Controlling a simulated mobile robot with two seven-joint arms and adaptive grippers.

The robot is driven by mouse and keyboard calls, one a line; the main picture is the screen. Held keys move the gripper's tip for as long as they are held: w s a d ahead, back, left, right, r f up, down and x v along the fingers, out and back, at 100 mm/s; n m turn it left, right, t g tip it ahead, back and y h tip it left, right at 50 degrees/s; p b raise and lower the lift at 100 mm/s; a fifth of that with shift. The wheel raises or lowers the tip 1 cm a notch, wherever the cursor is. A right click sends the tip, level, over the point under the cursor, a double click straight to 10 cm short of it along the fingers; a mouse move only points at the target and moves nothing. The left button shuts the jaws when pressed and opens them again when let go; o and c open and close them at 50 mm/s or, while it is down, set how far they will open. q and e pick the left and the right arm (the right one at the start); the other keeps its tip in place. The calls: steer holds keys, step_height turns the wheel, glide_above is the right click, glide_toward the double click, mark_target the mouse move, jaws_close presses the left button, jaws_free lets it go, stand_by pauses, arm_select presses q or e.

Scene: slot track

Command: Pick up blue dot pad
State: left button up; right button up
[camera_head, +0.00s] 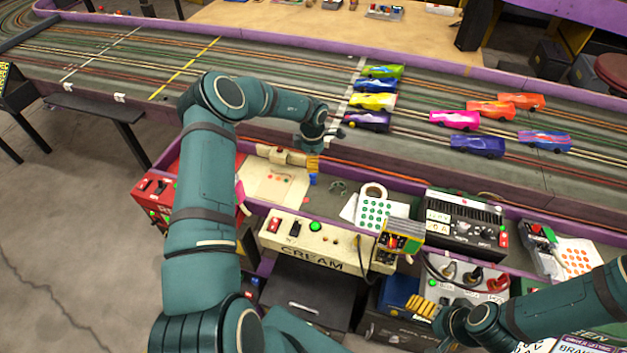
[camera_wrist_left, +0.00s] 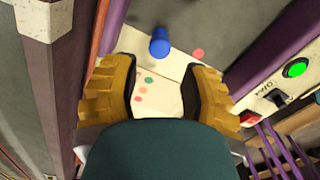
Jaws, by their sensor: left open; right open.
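No pad with blue dots can be clearly made out. A pale sheet (camera_wrist_left: 163,100) with green, orange and red dots shows between and beyond the fingers. My right gripper (camera_head: 422,306) is at the lower right by the grey control box; its fingers are open and partly hidden.
An orange-dot sheet (camera_head: 577,257) is at far right. Purple rails edge the shelf. Control boxes, including the cream one (camera_head: 318,243), crowd the front. Toy cars (camera_head: 455,120) stand on the track.

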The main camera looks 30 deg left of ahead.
mark_target(313, 178)
arm_select(q)
steer(key=shift+f+b, duration=0.8)
steer(key=shift+f, duration=2.7)
jaws_close()
